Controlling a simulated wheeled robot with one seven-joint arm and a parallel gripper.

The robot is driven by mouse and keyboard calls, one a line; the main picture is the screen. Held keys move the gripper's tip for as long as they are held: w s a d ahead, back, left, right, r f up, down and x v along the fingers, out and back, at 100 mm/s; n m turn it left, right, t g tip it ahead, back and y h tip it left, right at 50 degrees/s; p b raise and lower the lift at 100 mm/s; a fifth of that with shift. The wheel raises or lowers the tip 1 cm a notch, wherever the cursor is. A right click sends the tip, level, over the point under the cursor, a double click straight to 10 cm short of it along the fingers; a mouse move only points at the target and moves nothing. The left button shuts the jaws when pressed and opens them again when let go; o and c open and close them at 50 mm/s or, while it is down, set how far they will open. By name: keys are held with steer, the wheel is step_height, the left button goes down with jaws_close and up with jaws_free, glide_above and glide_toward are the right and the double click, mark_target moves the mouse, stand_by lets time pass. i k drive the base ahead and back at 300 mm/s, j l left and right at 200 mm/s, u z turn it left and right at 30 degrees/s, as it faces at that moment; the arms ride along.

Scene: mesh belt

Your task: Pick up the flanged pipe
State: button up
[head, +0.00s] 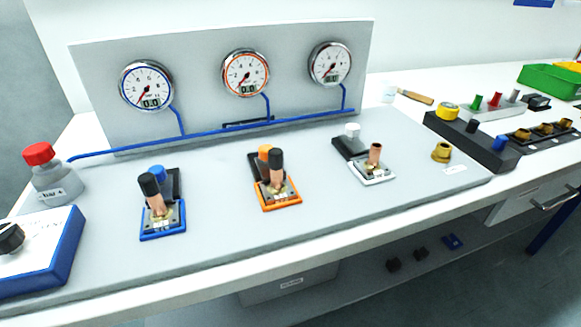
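Several short copper pipe pieces stand on the grey panel; I cannot tell for certain which one is the flanged pipe. An uncapped copper pipe (375,154) stands upright in the white-framed fixture (372,175). A brass piece with a wide base (441,152) stands alone to its right. Copper pipes with black tops stand in the blue-framed fixture (163,234) and the orange-framed fixture (281,204). My gripper is not in view.
Three round gauges (246,73) are on an upright board behind, joined by blue tubing (182,136). A red-capped grey bottle (52,176) and a blue-edged box (38,245) are at left. Dark racks (470,143) and a green bin (550,82) are at right.

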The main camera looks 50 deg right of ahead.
mark_target(372, 168)
steer(key=k+l+u, duration=0.25)
steer(key=k+l, duration=0.2)
steer(key=k+l+u, duration=0.25)
steer(key=k, duration=0.25)
steer(key=l+u, duration=0.1)
steer(key=l, duration=0.2)
steer(key=k+l+u, duration=0.1)
steer(key=l, duration=0.2)
steer(key=i+l, duration=0.1)
steer(key=l, duration=0.15)
